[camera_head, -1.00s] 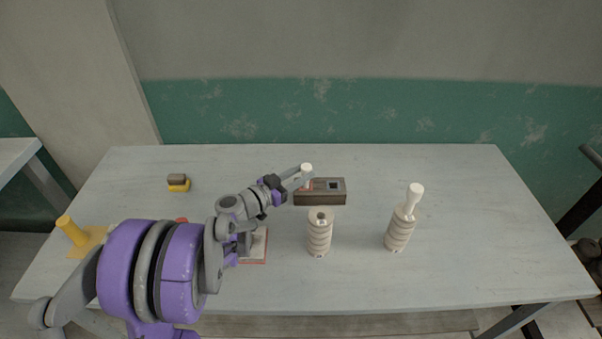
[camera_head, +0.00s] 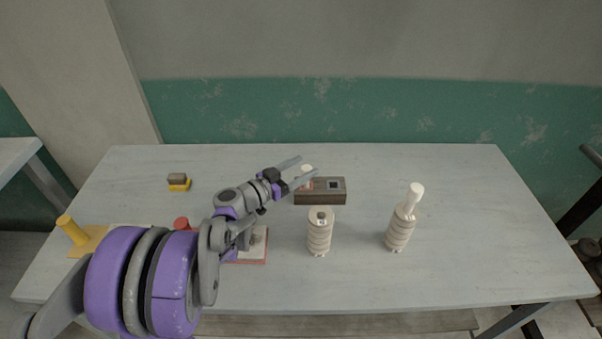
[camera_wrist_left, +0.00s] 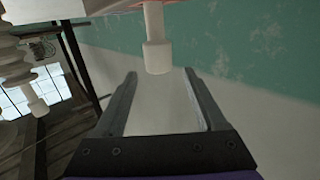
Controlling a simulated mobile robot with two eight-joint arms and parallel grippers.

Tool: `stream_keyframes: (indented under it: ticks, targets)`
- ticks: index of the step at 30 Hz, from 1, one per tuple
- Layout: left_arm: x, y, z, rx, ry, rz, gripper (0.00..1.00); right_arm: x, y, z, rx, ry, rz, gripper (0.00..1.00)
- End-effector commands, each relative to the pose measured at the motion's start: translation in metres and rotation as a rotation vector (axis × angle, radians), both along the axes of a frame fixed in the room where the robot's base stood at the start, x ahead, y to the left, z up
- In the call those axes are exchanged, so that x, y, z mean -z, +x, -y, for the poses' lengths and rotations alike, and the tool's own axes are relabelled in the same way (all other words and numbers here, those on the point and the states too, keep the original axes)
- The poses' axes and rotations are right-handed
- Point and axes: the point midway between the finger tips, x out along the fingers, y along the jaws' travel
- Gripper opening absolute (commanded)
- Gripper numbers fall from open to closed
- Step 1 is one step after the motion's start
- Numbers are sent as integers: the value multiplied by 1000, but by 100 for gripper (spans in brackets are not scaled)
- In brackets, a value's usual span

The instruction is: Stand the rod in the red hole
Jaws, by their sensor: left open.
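The white rod (camera_head: 306,170) stands upright at the red hole (camera_head: 304,184), at the left end of the dark brown block (camera_head: 320,198). Its foot meets the red patch; how deep it sits cannot be told. The second, grey-rimmed hole (camera_head: 333,185) is empty. My left gripper (camera_head: 307,166) is open, its fingers spread either side of the rod's top and apart from it. In the left wrist view the rod's thicker end (camera_wrist_left: 158,58) shows just past the open fingertips (camera_wrist_left: 159,74), with nothing between the fingers. My right gripper is out of view.
A ribbed pale stack (camera_head: 319,235) stands in front of the block. Another ribbed stack with a white peg (camera_head: 402,222) stands to the right. The back right is clear.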

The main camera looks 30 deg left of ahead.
Motion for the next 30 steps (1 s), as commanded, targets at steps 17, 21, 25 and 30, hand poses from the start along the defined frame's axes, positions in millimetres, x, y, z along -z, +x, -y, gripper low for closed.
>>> stream_keyframes:
  ticks: [17, 21, 25, 30]
  targets:
    - [-74, 0, 0, -1, 0, 0, 73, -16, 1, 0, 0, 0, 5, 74]
    - [-73, 0, 0, -1, 0, 0, 73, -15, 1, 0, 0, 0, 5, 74]
    - [-73, 0, 0, 0, 0, 0, 73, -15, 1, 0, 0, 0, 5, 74]
    - [-73, 0, 0, 0, 0, 0, 73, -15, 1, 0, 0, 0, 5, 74]
